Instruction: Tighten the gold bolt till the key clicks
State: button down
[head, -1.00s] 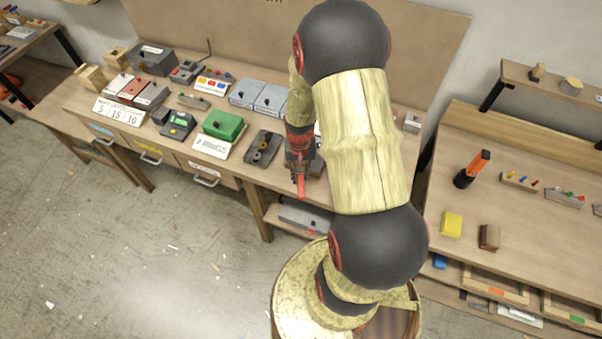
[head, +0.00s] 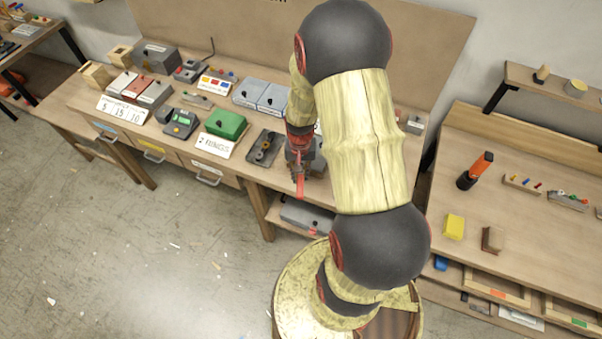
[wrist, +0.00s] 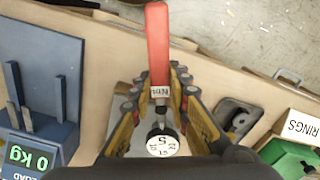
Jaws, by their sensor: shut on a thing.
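In the wrist view, the torque key has a red handle (wrist: 158,45), a small "Nm" label and a round white dial (wrist: 162,145) marked 5, 10 and 15. My gripper (wrist: 159,88) is shut on the key, its yellow-and-black fingers on either side of the shaft. In the head view, my gripper (head: 300,150) is over the front part of the workbench, and the red handle (head: 300,186) points toward the bench's front edge. The gold bolt cannot be made out in either view; my gripper and arm hide the area under the key.
A blue scale (wrist: 38,85) reading 0 kg stands left of the key in the wrist view. A dark tray (head: 264,148) and a green box (head: 226,124) lie left of my gripper in the head view. Another bench (head: 540,200) stands at right. The floor in front is open.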

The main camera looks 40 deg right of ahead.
jog(key=shift+w+a+r+m, duration=0.1)
jog(key=shift+w+a+m, duration=0.25)
jog(key=shift+w+m, duration=0.35)
jog(key=shift+w+a+m, duration=0.35)
jog(key=shift+w+m, duration=0.1)
jog(key=shift+m, duration=0.45)
dwell(2.3)
jog(key=shift+s, duration=0.1)
jog(key=shift+s+d+n, duration=0.35)
jog(key=shift+s+n, duration=0.15)
jog(key=shift+n, duration=0.3)
jog(key=shift+r, duration=0.1)
jog(key=shift+r+p, duration=1.8)
jog(key=shift+r, duration=0.55)
